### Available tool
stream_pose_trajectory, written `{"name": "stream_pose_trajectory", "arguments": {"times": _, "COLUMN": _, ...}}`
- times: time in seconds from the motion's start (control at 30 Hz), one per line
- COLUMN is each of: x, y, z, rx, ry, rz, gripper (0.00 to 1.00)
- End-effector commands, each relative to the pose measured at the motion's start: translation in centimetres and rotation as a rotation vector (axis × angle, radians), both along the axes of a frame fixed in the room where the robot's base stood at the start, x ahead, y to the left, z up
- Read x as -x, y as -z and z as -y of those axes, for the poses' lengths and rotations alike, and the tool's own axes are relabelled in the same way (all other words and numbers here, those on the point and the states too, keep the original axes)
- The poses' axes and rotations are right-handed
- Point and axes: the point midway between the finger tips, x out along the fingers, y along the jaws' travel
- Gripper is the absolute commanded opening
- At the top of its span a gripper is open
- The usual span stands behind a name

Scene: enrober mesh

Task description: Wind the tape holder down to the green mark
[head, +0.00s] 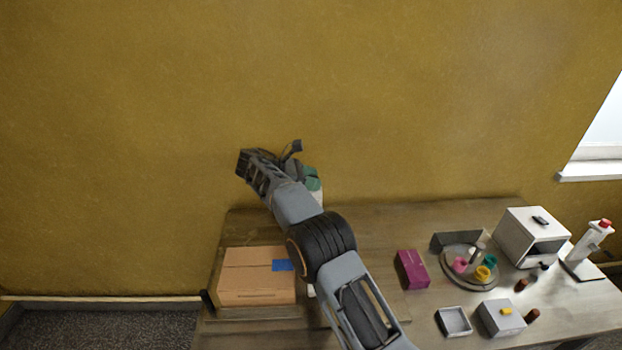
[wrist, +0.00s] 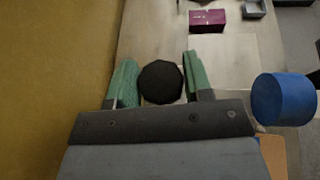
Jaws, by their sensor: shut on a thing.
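My gripper (wrist: 160,58) has its two green fingers on either side of a round black knob (wrist: 160,84) and is shut on it. In the head view my gripper (head: 311,178) is high above the back left of the table, and the arm hides the knob. A pale upright post (head: 318,198) shows in part below the fingers. A blue round block (wrist: 283,99), probably the tape holder, is right of the knob in the wrist view. A blue patch (head: 282,265) shows over the carton in the head view. I cannot make out the green mark.
A cardboard carton (head: 252,285) sits at the table's left. A magenta box (head: 412,270), a round tray (head: 451,278) with coloured rings, a small grey tray (head: 454,321), a grey box (head: 502,318) and a white cabinet (head: 543,231) stand to the right. The yellow wall is close behind.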

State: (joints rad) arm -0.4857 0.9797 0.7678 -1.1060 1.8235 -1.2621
Motion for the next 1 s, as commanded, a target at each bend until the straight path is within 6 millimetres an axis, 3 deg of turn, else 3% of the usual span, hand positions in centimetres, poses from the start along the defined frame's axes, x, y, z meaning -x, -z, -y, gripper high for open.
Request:
{"name": "stream_pose_trajectory", "arguments": {"times": 0.4, "x": 0.0, "y": 0.1, "z": 0.12, "rx": 0.0, "ry": 0.117, "rz": 0.001, "gripper": 0.23}}
{"name": "stream_pose_trajectory", "arguments": {"times": 1.0, "x": 0.03, "y": 0.09, "z": 0.19, "rx": 0.002, "ry": 0.148, "rz": -0.001, "gripper": 0.23}}
